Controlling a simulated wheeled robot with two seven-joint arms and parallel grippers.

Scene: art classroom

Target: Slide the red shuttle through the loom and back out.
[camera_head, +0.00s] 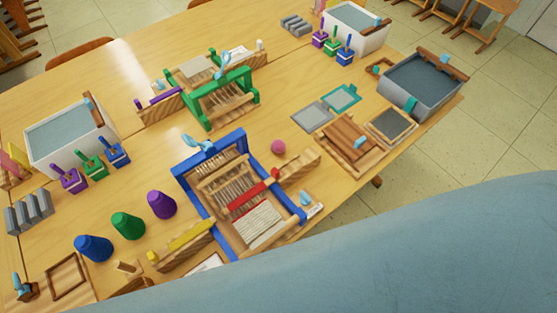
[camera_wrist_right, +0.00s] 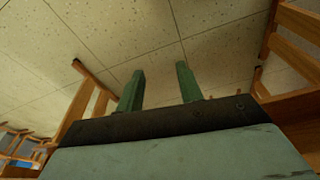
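The loom with the blue frame (camera_head: 183,183) stands near the middle of the table, with pale threads and woven cloth (camera_head: 259,224) inside. The red shuttle (camera_head: 247,197) lies slanted across the loom, its right end at the loom's right side near a wooden block (camera_head: 299,167). I cannot tell whether it lies between or on top of the threads. My right gripper (camera_wrist_right: 160,76) shows in the right wrist view with its two green fingers apart and nothing between them, over the tiled floor. My left gripper is not in view.
A yellow shuttle (camera_head: 192,236) lies on a wooden holder left of the loom. Purple (camera_head: 162,205), green (camera_head: 127,226) and blue (camera_head: 93,248) cones stand farther left. A green loom (camera_head: 227,98) stands behind. A pink ball (camera_head: 278,147) lies to the right. A large blue-grey surface fills the lower right.

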